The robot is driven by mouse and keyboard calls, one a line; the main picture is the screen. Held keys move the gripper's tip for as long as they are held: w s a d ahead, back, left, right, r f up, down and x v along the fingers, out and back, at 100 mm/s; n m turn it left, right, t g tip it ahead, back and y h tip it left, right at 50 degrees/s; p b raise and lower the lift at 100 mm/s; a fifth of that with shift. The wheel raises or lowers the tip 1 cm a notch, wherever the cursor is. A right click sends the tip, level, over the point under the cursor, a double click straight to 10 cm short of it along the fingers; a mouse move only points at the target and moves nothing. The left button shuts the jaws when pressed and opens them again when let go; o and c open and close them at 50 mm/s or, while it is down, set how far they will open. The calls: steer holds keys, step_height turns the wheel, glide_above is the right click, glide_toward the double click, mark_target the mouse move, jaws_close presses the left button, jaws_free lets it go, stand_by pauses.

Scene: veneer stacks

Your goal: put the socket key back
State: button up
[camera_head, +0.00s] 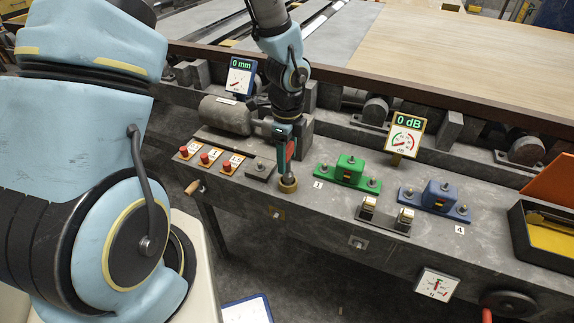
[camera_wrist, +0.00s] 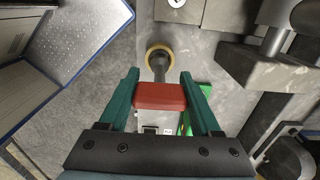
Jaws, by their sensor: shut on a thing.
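My gripper (camera_wrist: 160,97) is shut on the red handle of the socket key (camera_wrist: 159,94). The gripper also shows in the head view (camera_head: 286,140), pointing down over the bench, with the red handle (camera_head: 290,151) between its fingers. The key looks about upright. Its dark shaft runs down to a round brass-coloured ring (camera_head: 288,184) at the bench's front edge, which the wrist view also shows (camera_wrist: 150,50). The shaft's lower end overlaps the ring; I cannot tell whether it is inside it or just above it.
Several red buttons (camera_head: 204,158) stand left of the gripper. A green block (camera_head: 349,168), a bracket with two metal posts (camera_head: 382,220) and a blue block (camera_head: 438,194) stand to the right. A black tray with a yellow floor (camera_head: 551,238) is at the far right. A 0 dB gauge (camera_head: 405,136) stands behind.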

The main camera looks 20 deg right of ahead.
mark_target(287, 171)
steer(key=shift+f, duration=1.5)
steer(key=shift+f, duration=0.1)
steer(key=shift+f, duration=0.1)
steer(key=o, duration=1.4)
steer(key=shift+c, duration=0.2)
